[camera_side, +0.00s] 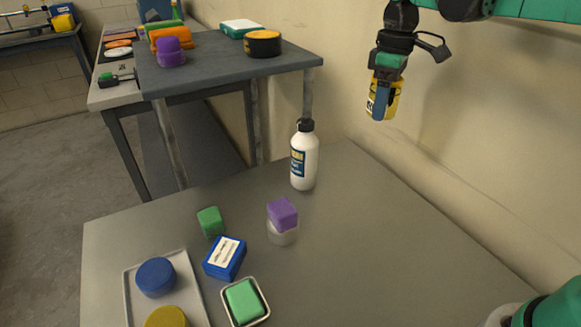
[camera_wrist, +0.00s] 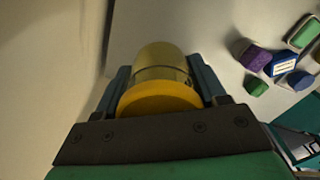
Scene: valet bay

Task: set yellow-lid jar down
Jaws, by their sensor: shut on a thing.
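The yellow-lid jar is in my gripper (camera_side: 382,104), which is shut on it and holds it high above the right rear of the grey table (camera_side: 390,250). In the side view the jar (camera_side: 394,104) shows as a yellow body with a dark label, partly hidden by a blue finger. In the wrist view its yellow lid (camera_wrist: 158,100) is nearest the camera and its clear yellowish body (camera_wrist: 160,60) points away, between the two blue fingers. The jar touches nothing else that I can see.
A white bottle (camera_side: 304,162) stands near the table's back edge. A purple block (camera_side: 282,214), green block (camera_side: 210,221), blue box (camera_side: 225,258), green sponge (camera_side: 245,302) in a small dish and grey tray (camera_side: 194,285) with discs lie left and front. The table's right side is clear.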

